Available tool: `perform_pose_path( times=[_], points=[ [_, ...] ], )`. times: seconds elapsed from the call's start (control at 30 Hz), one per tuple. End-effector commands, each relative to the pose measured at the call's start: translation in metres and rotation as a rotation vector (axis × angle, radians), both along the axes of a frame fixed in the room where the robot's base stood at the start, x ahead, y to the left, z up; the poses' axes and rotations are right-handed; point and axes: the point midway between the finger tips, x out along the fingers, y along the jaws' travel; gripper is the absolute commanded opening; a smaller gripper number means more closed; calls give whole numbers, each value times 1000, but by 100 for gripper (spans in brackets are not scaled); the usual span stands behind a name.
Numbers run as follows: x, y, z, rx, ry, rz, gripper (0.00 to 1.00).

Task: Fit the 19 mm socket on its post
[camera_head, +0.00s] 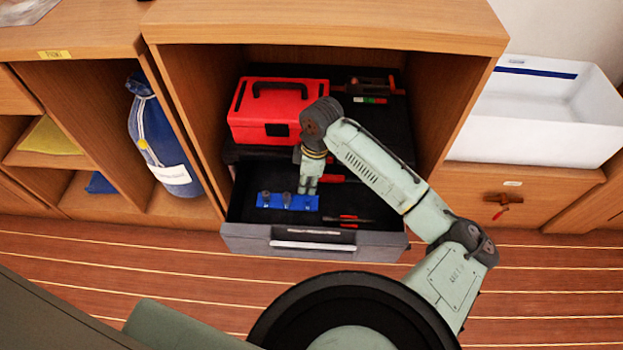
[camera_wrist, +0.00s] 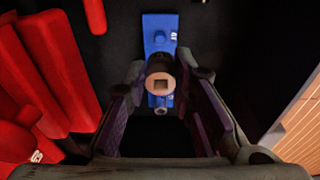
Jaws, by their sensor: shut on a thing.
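My gripper (camera_head: 308,187) reaches down into the open drawer, at the right part of the blue socket rail (camera_head: 287,202). In the head view, dark sockets (camera_head: 265,197) stand on the rail's left and middle. The held socket hides part of the rail; I cannot tell whether it touches a post. No size mark is legible.
The dark drawer (camera_head: 313,239) is pulled out beneath a red toolbox (camera_head: 260,125). A red-handled tool (camera_head: 347,219) lies right of the rail. Large red shapes (camera_wrist: 50,70) are close on the left in the wrist view. Wooden cabinet walls flank the drawer.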

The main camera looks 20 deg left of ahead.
Motion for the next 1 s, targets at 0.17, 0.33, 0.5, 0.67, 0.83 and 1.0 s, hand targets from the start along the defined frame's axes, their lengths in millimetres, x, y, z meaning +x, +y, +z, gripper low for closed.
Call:
perform_pose_path(
  times=[0.17,0.33,0.5,0.67,0.83,1.0],
  points=[
    [1,-1,-18,0,-1,-3,0],
    [1,-1,-36,-1,-1,-4,0],
    [0,-1,-48,1,1,-6,0],
    [1,-1,-53,0,0,-5,0],
    [1,-1,-53,0,-1,-5,0],
    [1,-1,-53,0,-1,-5,0]
  ],
)
